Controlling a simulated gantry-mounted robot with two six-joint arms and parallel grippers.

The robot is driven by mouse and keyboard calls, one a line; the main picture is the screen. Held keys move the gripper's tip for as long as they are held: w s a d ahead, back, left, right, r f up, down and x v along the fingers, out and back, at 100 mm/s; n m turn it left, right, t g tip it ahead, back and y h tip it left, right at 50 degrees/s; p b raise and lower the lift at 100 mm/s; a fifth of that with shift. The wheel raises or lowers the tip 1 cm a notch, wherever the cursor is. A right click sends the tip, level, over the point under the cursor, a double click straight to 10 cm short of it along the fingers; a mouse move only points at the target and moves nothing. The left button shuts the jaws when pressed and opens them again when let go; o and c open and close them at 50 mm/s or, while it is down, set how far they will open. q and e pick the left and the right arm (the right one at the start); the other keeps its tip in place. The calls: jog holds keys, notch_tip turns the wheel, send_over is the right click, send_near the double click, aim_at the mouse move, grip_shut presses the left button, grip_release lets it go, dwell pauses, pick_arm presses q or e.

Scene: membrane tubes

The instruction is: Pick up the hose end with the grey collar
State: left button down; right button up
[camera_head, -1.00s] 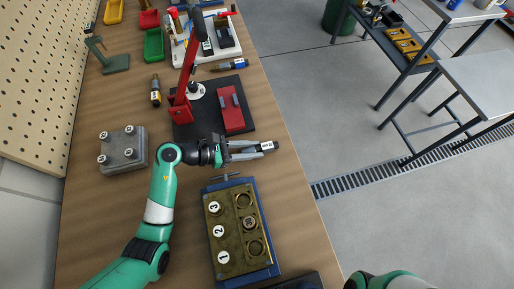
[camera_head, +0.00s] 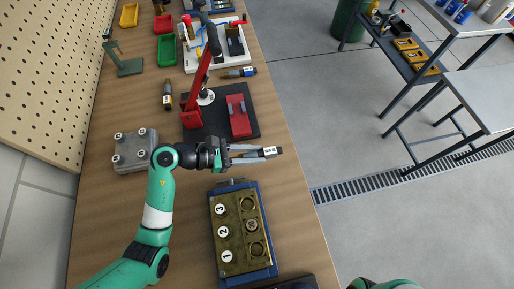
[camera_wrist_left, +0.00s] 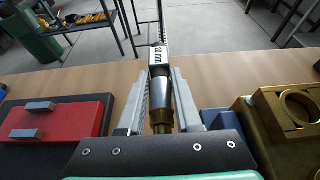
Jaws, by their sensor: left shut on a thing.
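My left gripper (camera_head: 262,153) is shut on a hose end (camera_head: 270,152) and holds it near the table's right edge. In the left wrist view, the hose end (camera_wrist_left: 160,90) lies between the two fingers. It has a grey collar, a brass-coloured near end and a white label reading "20 mm". Part of it is hidden by the fingers. My right gripper is out of view.
A brass block (camera_head: 228,235) with sockets numbered 1 to 3 sits in a blue base in front of the gripper. Behind it stand a red lever press (camera_head: 200,85) on a dark plate and a red block (camera_head: 238,118). A grey block with bolts (camera_head: 135,152) stands at left.

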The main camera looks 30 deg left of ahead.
pick_arm(q)
jog(key=s+r+p, duration=0.1)
jog(key=s+r, duration=0.1)
jog(key=s, duration=0.1)
jog(key=s+d+r+p, duration=0.1)
jog(key=s+r, duration=0.1)
jog(key=s, duration=0.1)
jog(key=s+r+p, duration=0.1)
jog(key=s+r, duration=0.1)
jog(key=s, duration=0.2)
jog(key=shift+d+r+p, duration=0.15)
jog(key=shift+r+p, duration=0.1)
jog(key=shift+p, duration=0.05)
jog(key=shift+s+d+r, duration=0.1)
jog(key=shift+s+r, duration=0.15)
jog(key=shift+s, duration=0.5)
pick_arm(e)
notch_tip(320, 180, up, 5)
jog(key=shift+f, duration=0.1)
